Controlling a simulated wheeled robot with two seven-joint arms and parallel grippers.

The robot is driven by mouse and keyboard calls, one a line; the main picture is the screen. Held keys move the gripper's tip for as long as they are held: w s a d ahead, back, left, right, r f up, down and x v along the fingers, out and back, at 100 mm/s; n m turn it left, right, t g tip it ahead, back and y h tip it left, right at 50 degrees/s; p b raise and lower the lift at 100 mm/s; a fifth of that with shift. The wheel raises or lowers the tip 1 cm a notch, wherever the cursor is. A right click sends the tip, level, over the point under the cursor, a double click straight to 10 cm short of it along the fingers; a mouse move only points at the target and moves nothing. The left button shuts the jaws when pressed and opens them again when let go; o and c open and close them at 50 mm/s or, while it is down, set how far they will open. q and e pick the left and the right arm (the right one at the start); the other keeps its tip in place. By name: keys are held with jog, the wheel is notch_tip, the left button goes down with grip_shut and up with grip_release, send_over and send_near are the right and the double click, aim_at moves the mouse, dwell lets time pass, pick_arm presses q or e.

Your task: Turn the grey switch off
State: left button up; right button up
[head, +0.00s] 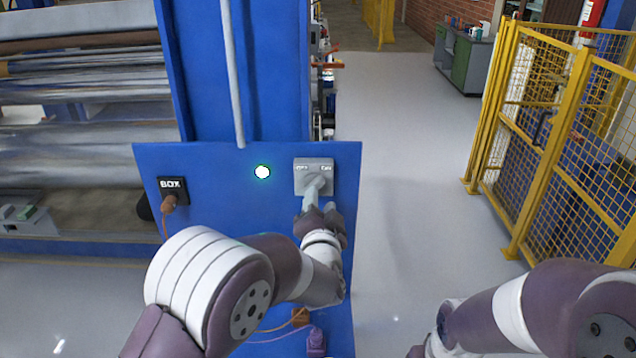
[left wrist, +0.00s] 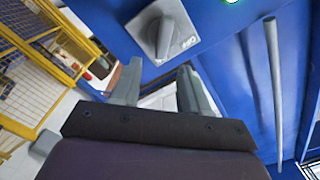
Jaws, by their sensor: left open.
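The grey switch (head: 314,166) is a square plate with a knob, mounted on the upper right of the blue panel (head: 228,215). Small OFF and ON labels run along its top edge; which one the knob points at is unclear. My left gripper (head: 311,200) is just in front of the switch and partly covers its lower part. In the left wrist view the left gripper (left wrist: 158,80) is open and empty, its two grey fingers apart. The switch knob (left wrist: 164,36) shows beyond the fingertips; contact is not visible. My right gripper is out of view.
A round lamp (head: 262,172) glows white-green left of the switch. A grey pipe (head: 232,75) runs down above the panel. Yellow mesh fencing (head: 550,130) stands right, across clear floor.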

aim_at(319, 185)
pick_arm(q)
jog(key=w+p, duration=0.1)
jog(key=w, duration=0.4)
jog(key=shift+w+r+p, duration=0.1)
jog(key=shift+r+p, duration=0.1)
jog(key=shift+p, duration=0.15)
jog(key=shift+w+f, duration=0.1)
jog(key=shift+w, duration=0.25)
jog(key=shift+s, duration=0.15)
jog(key=shift+c, duration=0.6)
grip_shut()
jog(key=shift+a+n+b, duration=0.1)
jog(key=shift+n+b, duration=0.4)
jog(key=shift+b, duration=0.25)
jog(key=n+b, duration=0.3)
jog(key=b, duration=0.1)
jog(key=a+n+b, duration=0.1)
jog(key=n+b, duration=0.7)
jog(key=shift+a, duration=0.4)
jog(key=n+b, duration=0.1)
jog(key=n, duration=0.1)
jog(key=n+b, duration=0.2)
jog(key=shift+a+b, duration=0.3)
jog(key=shift+a+n+b, duration=0.15)
jog(key=shift+n+b, duration=0.5)
jog(key=shift+n, duration=0.35)
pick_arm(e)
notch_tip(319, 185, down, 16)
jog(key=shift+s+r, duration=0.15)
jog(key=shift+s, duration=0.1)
